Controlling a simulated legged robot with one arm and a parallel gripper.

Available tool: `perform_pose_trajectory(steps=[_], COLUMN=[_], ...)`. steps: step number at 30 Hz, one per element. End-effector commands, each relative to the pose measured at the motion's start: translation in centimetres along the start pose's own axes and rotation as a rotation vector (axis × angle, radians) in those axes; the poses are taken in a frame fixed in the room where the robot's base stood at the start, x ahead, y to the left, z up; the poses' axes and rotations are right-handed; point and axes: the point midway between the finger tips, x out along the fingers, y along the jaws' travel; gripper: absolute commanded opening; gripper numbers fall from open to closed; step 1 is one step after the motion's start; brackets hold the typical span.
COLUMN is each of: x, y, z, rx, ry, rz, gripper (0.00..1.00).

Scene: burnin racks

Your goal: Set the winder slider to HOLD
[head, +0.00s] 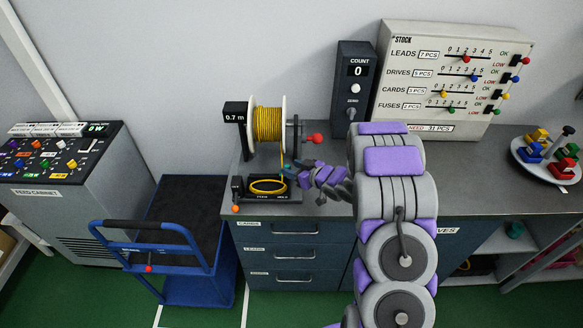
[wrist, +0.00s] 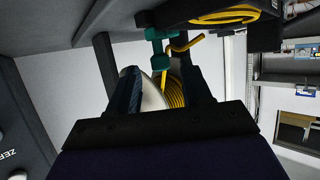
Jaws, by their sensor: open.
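The winder has a spool of yellow wire (head: 267,124), with a yellow coil (head: 268,186) on the black base (head: 262,198) below. Small labels on the base's front edge are too blurred to read surely. A teal piece (head: 289,171) stands by the coil's right side; it also shows in the wrist view (wrist: 158,58), beside the yellow wire. I cannot tell surely whether it is the slider. My gripper (head: 297,173) is open at the right of the base. In the wrist view, the teal piece appears between the fingers (wrist: 150,55); contact is unclear.
A red-knobbed crank (head: 316,138) sits just above my gripper. A 0.7 m display (head: 236,115) and an orange knob (head: 236,209) are at the winder's left. A count box (head: 354,82) and stock board (head: 455,75) stand behind.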

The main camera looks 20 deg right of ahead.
Motion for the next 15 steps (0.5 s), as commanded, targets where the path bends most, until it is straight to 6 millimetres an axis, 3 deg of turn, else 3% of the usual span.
perform_pose_trajectory(steps=[15], x=[-11.4], y=[0.5], z=[0.1], rx=[0.005], ry=[-0.002], rz=[0.006], gripper=[0.49])
